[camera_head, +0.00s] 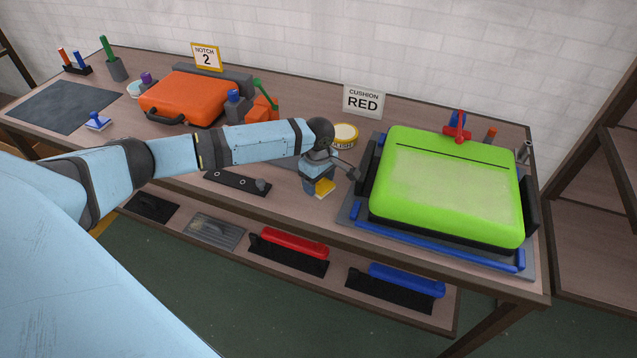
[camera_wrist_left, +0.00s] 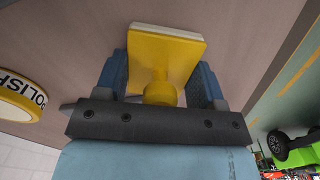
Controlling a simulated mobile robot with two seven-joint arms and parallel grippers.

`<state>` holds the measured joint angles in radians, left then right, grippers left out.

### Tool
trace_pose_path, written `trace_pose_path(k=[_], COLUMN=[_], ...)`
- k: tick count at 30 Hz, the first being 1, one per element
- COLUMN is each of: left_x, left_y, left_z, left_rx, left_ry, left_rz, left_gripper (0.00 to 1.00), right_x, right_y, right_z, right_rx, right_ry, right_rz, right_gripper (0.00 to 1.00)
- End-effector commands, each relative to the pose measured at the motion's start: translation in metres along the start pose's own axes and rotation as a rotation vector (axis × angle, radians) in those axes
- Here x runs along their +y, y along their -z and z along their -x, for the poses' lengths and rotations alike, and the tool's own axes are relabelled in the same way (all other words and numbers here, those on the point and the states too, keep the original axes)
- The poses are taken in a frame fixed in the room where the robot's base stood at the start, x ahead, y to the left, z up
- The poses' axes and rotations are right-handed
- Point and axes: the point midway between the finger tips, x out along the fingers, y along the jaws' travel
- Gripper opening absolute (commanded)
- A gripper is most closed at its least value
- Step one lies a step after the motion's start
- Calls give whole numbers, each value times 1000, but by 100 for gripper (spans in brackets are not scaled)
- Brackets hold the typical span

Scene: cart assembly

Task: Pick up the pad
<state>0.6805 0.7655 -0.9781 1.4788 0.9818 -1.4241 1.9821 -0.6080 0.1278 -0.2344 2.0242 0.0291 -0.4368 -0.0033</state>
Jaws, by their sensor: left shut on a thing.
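The yellow pad (camera_head: 324,187), with a pale underside, is at my left gripper (camera_head: 318,183) over the front middle of the bench. In the left wrist view the yellow pad (camera_wrist_left: 170,45) has a round yellow knob between the blue fingers of the left gripper (camera_wrist_left: 162,85), which is shut on it. I cannot tell whether the pad touches the bench top. A similar blue pad (camera_head: 97,122) with a white base stands at the left of the bench. My right gripper is not in view.
A polish tin (camera_head: 345,133) stands behind my left gripper. A green case (camera_head: 450,190) in a fixture is to the right. A dark notched strip (camera_head: 237,183) lies to the left, and an orange case (camera_head: 187,98) beyond it. Brushes (camera_head: 290,247) lie on the lower shelf.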

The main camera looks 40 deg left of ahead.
Motion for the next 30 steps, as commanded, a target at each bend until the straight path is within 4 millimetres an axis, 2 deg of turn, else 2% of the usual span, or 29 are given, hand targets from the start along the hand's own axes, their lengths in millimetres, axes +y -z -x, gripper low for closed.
trace_pose_path(k=[5,11,17,24,30], left_x=[0,0,1,1,0], left_y=[0,0,0,0,0], left_z=[3,22,68,138,179], left_rx=[0,-1,0,-1,-1], left_ry=[-1,-2,-4,-4,-2], left_rz=[0,0,-1,-1,0], left_gripper=[35,35,35,35,35], right_x=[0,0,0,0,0], right_y=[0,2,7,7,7], right_z=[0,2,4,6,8], right_rx=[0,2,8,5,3], right_ry=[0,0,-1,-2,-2], right_rz=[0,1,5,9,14], right_gripper=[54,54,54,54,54])
